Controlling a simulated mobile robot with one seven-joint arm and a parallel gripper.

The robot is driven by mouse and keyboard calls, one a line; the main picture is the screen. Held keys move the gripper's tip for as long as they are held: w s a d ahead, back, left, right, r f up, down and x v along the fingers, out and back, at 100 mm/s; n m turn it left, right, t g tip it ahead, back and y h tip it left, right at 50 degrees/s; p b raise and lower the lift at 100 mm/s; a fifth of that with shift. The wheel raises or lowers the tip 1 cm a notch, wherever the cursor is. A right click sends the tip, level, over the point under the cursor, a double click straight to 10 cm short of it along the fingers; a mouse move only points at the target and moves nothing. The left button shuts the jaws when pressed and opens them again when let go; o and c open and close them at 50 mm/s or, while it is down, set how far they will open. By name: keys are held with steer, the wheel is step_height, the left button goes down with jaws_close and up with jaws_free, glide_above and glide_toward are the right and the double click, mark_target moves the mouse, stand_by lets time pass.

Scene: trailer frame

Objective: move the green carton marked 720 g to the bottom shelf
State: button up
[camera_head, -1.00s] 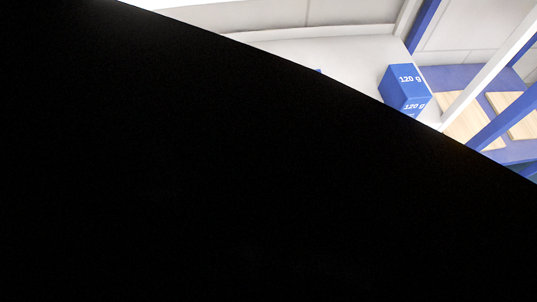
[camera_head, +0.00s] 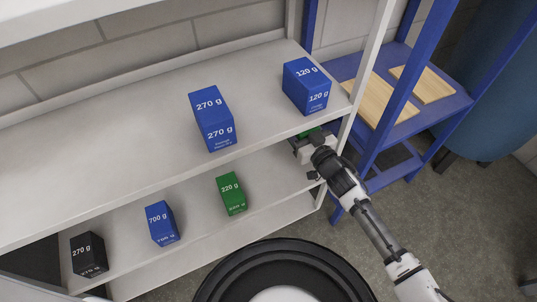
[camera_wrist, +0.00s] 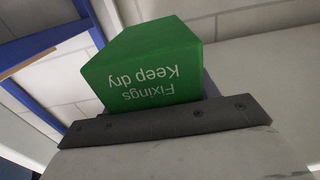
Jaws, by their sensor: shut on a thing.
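My gripper (camera_head: 308,146) is at the right end of the lower visible shelf, just below the front edge of the shelf above. It is shut on a green carton (camera_head: 311,131), of which only a small patch shows in the head view. In the wrist view the green carton (camera_wrist: 145,62) stands out beyond the dark finger bar (camera_wrist: 165,122), with "Fixings Keep dry" upside down on its face. No weight mark shows on it. I cannot tell whether it touches a shelf. The lower visible shelf (camera_head: 275,180) has bare room right of a green 220 g carton (camera_head: 232,194).
That shelf also holds a blue 700 g carton (camera_head: 162,224) and a black 270 g carton (camera_head: 88,256). The shelf above holds blue 270 g (camera_head: 212,118) and 120 g (camera_head: 306,86) cartons. A white post and a blue rack (camera_head: 430,105) stand close right of my gripper.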

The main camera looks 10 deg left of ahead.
step_height(320, 180, down, 20)
steer(key=shift+r+b, duration=0.15)
steer(key=shift+b, duration=0.9)
steer(key=shift+f, duration=0.2)
steer(key=o, duration=1.5)
steer(key=shift+o, duration=0.2)
steer(key=shift+r, duration=0.15)
steer(key=v, duration=1.2)
